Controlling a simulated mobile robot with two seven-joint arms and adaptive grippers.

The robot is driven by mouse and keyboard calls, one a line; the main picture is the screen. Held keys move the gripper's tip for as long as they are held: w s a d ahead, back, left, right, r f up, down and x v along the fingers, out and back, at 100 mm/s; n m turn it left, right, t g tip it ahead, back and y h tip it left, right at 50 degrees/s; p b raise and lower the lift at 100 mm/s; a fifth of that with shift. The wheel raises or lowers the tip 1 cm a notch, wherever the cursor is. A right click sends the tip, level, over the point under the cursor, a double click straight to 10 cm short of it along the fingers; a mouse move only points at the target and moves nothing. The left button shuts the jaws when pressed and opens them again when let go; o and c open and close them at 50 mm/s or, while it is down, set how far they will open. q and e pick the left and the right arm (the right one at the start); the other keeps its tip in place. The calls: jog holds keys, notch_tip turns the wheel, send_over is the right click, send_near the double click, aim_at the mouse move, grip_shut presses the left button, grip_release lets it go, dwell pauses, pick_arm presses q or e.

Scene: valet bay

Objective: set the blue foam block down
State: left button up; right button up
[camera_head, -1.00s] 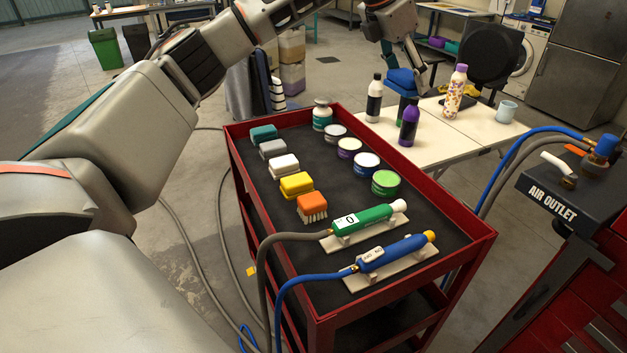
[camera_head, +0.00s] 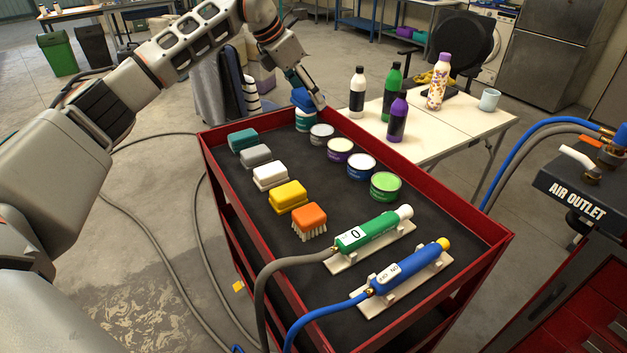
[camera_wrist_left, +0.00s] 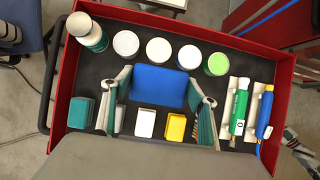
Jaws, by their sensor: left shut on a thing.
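My left gripper (camera_head: 306,92) is shut on the blue foam block (camera_head: 302,98), above the far end of the red cart (camera_head: 490,262). In the left wrist view the blue block (camera_wrist_left: 160,86) sits between the two fingers of my left gripper (camera_wrist_left: 162,92). There it is seen above the cart's dark top, between the row of tins and the row of blocks and brushes. In the head view it hides the upper part of a teal-and-white jar (camera_head: 306,122). My right gripper is not in view.
A row of teal, grey, white and yellow pieces (camera_head: 288,196) and an orange brush (camera_head: 310,220) lines the cart's left side. Several tins (camera_head: 360,166) stand opposite. Green (camera_head: 367,232) and blue (camera_head: 408,269) tools with hoses lie at the near end. Bottles stand on the white table (camera_head: 440,130).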

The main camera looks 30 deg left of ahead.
pick_arm(q)
jog(key=b, duration=0.2)
send_over(314, 166)
jog(key=s, duration=0.2)
notch_tip(314, 166, down, 9)
jog(key=f, duration=0.5)
jog(key=shift+w+a, duration=0.1)
jog(key=shift+a, duration=0.3)
jog(key=shift+f+b, duration=0.3)
jog(key=shift+f, duration=0.5)
notch_tip(314, 166, down, 4)
jog(key=shift+r+b, duration=0.25)
jog(key=shift+b, duration=0.1)
jog(key=shift+f, duration=0.35)
jog(key=shift+r, duration=0.15)
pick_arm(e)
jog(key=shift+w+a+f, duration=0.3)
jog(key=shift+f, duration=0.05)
pick_arm(q)
jog(key=o, duration=1)
jog(key=shift+f, duration=0.2)
jog(key=shift+o, duration=0.2)
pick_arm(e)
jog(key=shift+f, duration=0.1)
